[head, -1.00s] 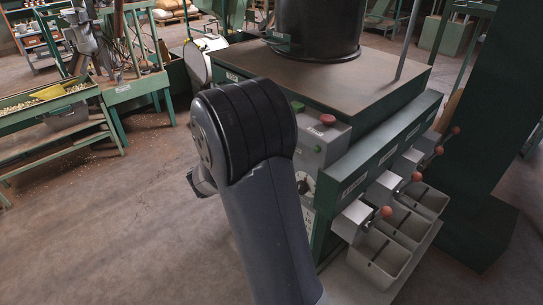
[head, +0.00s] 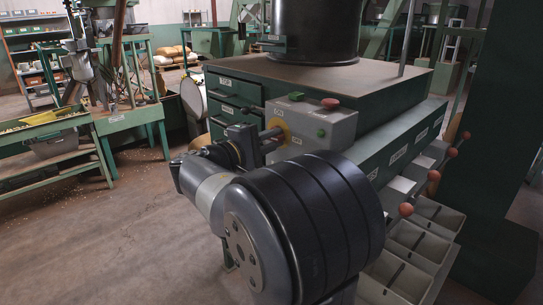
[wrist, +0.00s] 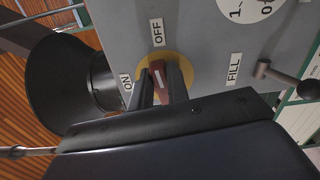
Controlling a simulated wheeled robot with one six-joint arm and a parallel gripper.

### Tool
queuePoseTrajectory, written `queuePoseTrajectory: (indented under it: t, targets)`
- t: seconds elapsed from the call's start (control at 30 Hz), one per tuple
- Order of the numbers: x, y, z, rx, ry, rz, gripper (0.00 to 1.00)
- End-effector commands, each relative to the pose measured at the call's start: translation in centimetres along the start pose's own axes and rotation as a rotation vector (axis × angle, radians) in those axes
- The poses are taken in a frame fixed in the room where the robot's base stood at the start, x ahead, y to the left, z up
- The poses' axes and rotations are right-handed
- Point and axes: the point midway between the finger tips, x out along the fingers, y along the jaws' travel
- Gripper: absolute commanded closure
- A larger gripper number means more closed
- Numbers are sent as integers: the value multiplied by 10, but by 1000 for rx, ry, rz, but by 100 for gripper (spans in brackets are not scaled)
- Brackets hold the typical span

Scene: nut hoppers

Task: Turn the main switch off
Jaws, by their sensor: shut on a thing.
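The main switch is a red handle (wrist: 159,76) on a round yellow plate on a grey panel, seen in the wrist view. An OFF label (wrist: 157,32) lies above it and an ON label (wrist: 126,82) to its left. My gripper (wrist: 161,88) is shut on the handle, one finger on each side. The handle's exact angle is partly hidden by the fingers. In the head view, the yellow plate (head: 278,130) shows on the end of a grey control box (head: 337,132), with my gripper (head: 271,142) against it. The handle is hidden there.
A lever (wrist: 284,79) by a FILL label and a white dial (wrist: 259,6) lie right of the switch in the wrist view. A black flared part (wrist: 55,78) is at left. Red-knobbed levers (head: 406,209) and bins line the machine's right side. Floor at left is clear.

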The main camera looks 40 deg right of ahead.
Motion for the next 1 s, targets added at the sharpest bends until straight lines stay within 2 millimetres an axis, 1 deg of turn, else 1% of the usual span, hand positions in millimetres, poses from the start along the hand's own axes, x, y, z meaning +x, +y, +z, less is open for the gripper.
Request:
queuePoseTrajectory:
  t: [0.03, 0.3, 0.53, 0.9, 0.93, 1.0]
  targets:
    - [0, -7, -1, 28, -1, -1, 100]
    - [0, -6, 0, 136, -1, -2, 100]
    - [0, -5, 0, 166, -1, -2, 100]
    - [0, -5, 0, 168, -1, -3, 100]
    - [0, -5, 0, 168, -1, -3, 81]
    - [0, -5, 0, 168, -1, -3, 75]
